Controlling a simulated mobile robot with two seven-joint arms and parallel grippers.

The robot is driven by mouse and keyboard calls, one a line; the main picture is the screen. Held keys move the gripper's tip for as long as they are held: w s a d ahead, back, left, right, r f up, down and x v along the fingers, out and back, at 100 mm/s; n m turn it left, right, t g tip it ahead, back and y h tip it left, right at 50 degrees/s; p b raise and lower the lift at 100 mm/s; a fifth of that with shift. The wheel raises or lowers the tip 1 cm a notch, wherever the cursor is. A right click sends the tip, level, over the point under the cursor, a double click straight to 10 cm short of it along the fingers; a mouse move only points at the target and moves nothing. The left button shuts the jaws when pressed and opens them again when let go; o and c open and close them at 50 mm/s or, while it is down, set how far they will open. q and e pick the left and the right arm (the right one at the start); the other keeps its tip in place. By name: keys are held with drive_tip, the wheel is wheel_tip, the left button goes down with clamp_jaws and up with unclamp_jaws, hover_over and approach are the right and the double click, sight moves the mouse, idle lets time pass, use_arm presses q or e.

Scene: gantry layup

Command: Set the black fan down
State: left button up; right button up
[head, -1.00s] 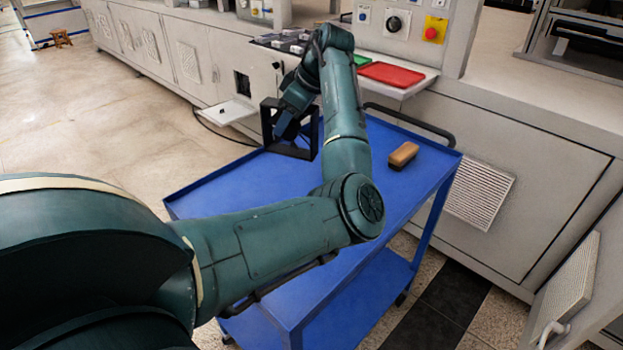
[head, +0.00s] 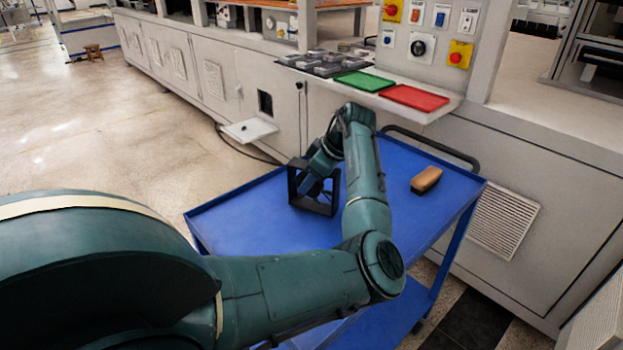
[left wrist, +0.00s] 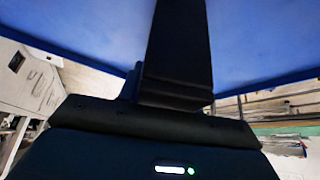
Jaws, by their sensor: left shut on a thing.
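The black fan (head: 294,187) is a square dark frame standing upright at the far left part of the blue cart's top (head: 245,212). My left gripper (head: 318,181) is shut on the fan, with the arm reaching over the cart. The fan is at or just above the cart top; I cannot tell whether it touches. In the left wrist view a dark part (left wrist: 178,50) fills the middle, with the blue cart surface (left wrist: 255,45) behind it. My right gripper is not in view.
A brush with a wooden back (head: 426,179) lies on the cart's right part. Behind the cart, a green tray (head: 363,81) and a red tray (head: 413,97) sit on the machine's ledge. A black handle (head: 430,143) rises at the cart's back edge. The cart's left front is clear.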

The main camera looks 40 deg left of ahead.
sight(337, 173)
use_arm(q)
drive_tip(key=shift+r, duration=0.1)
drive_tip(key=o, duration=1.2)
drive_tip(key=shift+f, duration=0.2)
drive_tip(key=v, duration=1.2)
drive_tip(key=shift+r, duration=0.2)
